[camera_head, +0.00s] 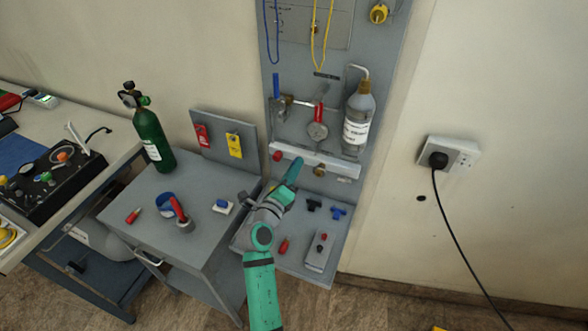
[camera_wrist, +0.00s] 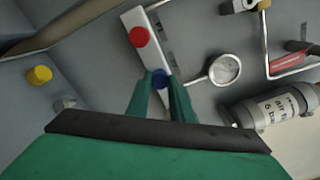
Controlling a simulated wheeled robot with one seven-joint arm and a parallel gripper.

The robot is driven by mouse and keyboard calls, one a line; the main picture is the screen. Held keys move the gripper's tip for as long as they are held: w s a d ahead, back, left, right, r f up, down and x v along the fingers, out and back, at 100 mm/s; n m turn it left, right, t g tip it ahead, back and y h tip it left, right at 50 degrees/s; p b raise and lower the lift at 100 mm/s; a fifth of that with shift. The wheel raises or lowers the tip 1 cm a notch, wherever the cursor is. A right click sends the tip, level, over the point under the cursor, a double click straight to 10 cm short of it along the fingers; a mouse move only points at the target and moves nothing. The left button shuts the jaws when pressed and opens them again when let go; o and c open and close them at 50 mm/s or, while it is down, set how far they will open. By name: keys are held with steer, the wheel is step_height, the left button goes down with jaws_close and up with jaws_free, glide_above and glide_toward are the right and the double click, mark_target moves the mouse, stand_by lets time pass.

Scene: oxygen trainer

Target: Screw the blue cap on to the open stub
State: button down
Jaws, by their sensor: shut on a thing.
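A pale rail (camera_head: 345,169) runs across the lower part of the grey wall panel. A red cap (camera_head: 277,156) sits at its left end; the rail (camera_wrist: 131,19) and the red cap (camera_wrist: 139,37) also show in the wrist view. My gripper (camera_head: 295,163) reaches up to the rail. I cannot tell whether the cap touches a stub.
A gauge (camera_head: 317,131) and a labelled bottle (camera_head: 357,120) are on the panel above the rail. A brass fitting (camera_head: 319,170) is right of my gripper. Black (camera_head: 313,205) and blue (camera_head: 337,213) knobs are below. A green cylinder (camera_head: 151,137) stands on the cabinet.

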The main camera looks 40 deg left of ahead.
steer(key=shift+m, duration=0.5)
stand_by(0.3)
steer(key=c, duration=1.6)
jaws_free()
steer(key=shift+o, duration=0.2)
steer(key=shift+v, duration=1.2)
